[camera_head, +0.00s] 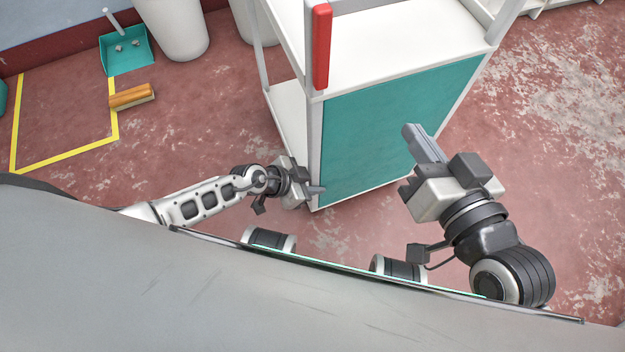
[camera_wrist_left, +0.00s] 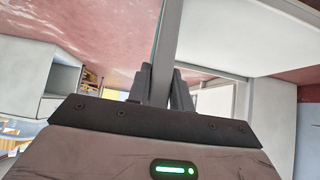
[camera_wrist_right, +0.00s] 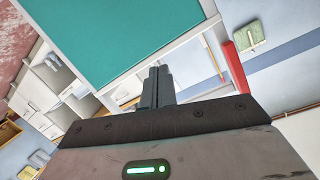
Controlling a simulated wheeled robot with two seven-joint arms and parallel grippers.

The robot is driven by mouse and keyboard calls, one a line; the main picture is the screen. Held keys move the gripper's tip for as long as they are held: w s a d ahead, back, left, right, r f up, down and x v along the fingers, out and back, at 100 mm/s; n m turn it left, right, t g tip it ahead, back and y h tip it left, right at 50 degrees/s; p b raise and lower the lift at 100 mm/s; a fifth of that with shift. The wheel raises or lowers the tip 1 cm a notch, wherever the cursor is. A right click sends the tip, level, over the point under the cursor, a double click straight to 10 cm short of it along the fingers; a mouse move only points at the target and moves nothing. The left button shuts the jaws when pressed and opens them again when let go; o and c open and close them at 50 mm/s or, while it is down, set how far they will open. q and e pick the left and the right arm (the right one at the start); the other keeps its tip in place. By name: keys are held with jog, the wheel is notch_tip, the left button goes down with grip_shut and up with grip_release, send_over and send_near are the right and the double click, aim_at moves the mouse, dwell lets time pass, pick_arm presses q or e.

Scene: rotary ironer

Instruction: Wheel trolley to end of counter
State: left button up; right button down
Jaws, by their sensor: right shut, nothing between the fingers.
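The trolley (camera_head: 390,52) is white with grey posts, a teal end panel (camera_head: 385,125) and a red upright handle (camera_head: 321,46). It stands upright just ahead of me. My left gripper (camera_head: 313,189) is low at its near left corner post. In the left wrist view the grey post (camera_wrist_left: 167,35) runs between the two fingers (camera_wrist_left: 162,88) and fills the gap, so the gripper looks shut on it. My right gripper (camera_head: 412,132) is shut and empty, in front of the right part of the teal panel. The right wrist view also shows the panel (camera_wrist_right: 120,35) beyond its fingers (camera_wrist_right: 157,85).
White bins (camera_head: 172,25) stand behind and left of the trolley. A teal dustpan (camera_head: 127,52) and an orange-topped brush (camera_head: 132,96) lie by a yellow floor marking (camera_head: 70,157). The worn red floor right of the trolley is open. White shelving (camera_head: 520,10) is at the top right.

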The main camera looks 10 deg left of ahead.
pick_arm(q)
jog(key=o, duration=0.4)
jog(key=shift+o, duration=0.2)
pick_arm(e)
jog(key=shift+f, duration=0.1)
pick_arm(q)
jog(key=shift+a+r, duration=0.1)
jog(key=shift+r, duration=0.05)
jog(key=p+v, duration=0.5)
jog(key=v, duration=0.1)
jog(key=shift+s+r, duration=0.1)
jog(key=shift+r, duration=0.35)
jog(key=p+v, duration=0.5)
jog(key=v, duration=0.4)
jog(key=shift+a+f, duration=0.25)
pick_arm(e)
jog(key=s+d+f+g+h, duration=0.1)
jog(key=d+f+g+h, duration=0.2)
jog(key=f+g, duration=0.1)
jog(key=shift+f+n, duration=0.3)
jog(key=shift+f, duration=0.3)
jog(key=shift+r, duration=0.1)
